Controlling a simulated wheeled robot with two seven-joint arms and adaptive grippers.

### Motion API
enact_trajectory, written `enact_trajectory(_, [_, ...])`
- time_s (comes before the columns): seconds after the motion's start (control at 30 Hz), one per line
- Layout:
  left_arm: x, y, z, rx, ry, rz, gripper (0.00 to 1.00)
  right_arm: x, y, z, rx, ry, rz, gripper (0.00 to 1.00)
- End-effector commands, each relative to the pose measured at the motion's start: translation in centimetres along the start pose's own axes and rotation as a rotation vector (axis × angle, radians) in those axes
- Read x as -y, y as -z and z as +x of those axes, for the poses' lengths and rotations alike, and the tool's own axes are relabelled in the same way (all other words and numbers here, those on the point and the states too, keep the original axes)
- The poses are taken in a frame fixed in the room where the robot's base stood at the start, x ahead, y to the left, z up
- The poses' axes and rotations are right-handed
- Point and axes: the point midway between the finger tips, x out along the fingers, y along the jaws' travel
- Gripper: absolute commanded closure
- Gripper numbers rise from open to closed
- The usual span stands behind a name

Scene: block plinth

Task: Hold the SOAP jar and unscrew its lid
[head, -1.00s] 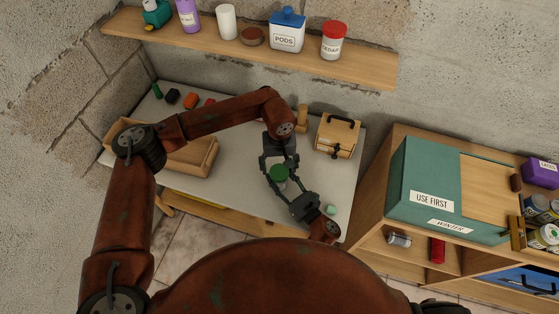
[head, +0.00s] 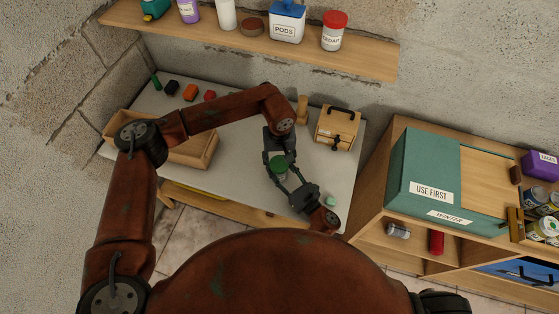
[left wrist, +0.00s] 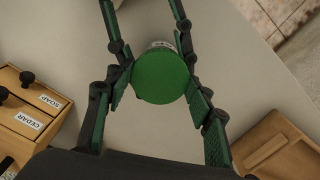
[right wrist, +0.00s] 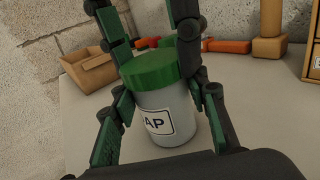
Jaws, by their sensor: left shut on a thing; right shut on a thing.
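The SOAP jar (right wrist: 165,115) is a light grey jar with a white label, of which "AP" shows in the right wrist view. It stands upright on the grey table. Its round green lid (left wrist: 162,77) sits on top of the jar and also shows in the head view (head: 279,163). My left gripper (left wrist: 160,88) is shut on the lid, with a finger on each side. My right gripper (right wrist: 165,132) is shut on the jar's body below, from the table's front side. In the head view, fingers partly hide the jar.
A wooden box with a dark handle (head: 337,127) and a wooden peg (head: 302,110) stand behind. An open wooden tray (head: 193,152) lies left. A shelf (head: 290,48) with containers hangs above. A teal USE FIRST box (head: 424,165) stands on the cabinet at right.

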Motion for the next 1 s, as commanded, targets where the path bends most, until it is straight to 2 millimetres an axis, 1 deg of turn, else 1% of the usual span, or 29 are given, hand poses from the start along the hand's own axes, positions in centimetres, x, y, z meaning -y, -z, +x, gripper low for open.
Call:
enact_trajectory(0.03, [0.01,0.02,-0.01,0.000,0.000,0.000,0.74,-0.01,0.00,0.00,0.000,0.000,0.000,1.00])
enact_trajectory(0.13, [0.02,0.02,-0.01,0.000,0.000,0.000,0.80,0.00,0.00,0.00,0.000,0.000,0.000,1.00])
enact_trajectory(0.23, [0.02,0.02,-0.02,0.000,0.000,-0.016,0.80,0.00,0.00,0.00,0.000,0.000,0.000,1.00])
enact_trajectory(0.37, [0.03,0.03,-0.03,0.000,0.000,-0.151,0.80,0.00,0.00,0.00,0.000,0.000,0.000,1.00])
enact_trajectory(1.0, [-0.01,0.02,-0.14,0.000,-0.001,-1.460,0.80,0.00,0.00,0.00,0.000,0.000,0.000,1.00])
